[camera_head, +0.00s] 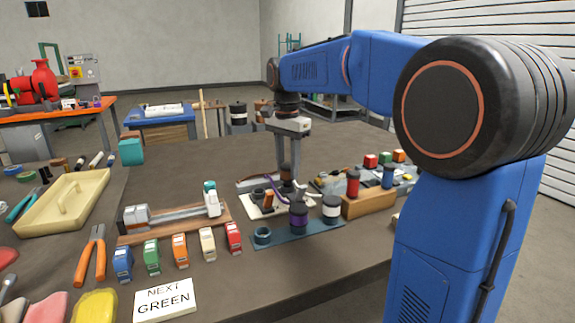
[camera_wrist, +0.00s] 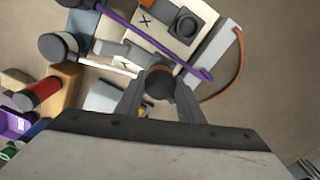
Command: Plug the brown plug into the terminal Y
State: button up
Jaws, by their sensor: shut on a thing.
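My gripper (camera_head: 287,165) points down over the pale terminal board (camera_head: 257,211), with its fingers shut on the brown plug (camera_head: 287,173). In the wrist view the brown plug (camera_wrist: 159,84) is a dark round end between the fingertips. The board (camera_wrist: 150,32) there carries an X mark and a dark round socket (camera_wrist: 185,25) beside it. A second marked patch lies nearer the fingers, partly hidden, and I cannot read it surely as Y. Whether the plug touches the board or hangs above it I cannot tell.
A purple cable (camera_wrist: 165,45) crosses the board and an orange cable (camera_wrist: 238,70) curves at its right. A blue rack (camera_head: 285,234) with dark, purple and white-topped cylinders stands in front. A wooden block (camera_head: 368,204) holds red and blue cylinders. A "NEXT GREEN" card (camera_head: 166,300) lies at front.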

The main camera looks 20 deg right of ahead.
jog(key=shift+f, duration=1.1)
dwell(0.4)
jog(key=o, duration=1.3)
jog(key=shift+c, duration=0.2)
notch_tip(320, 180, up, 18)
jog(key=shift+f, duration=0.25)
jog(key=shift+s+a, duration=0.1)
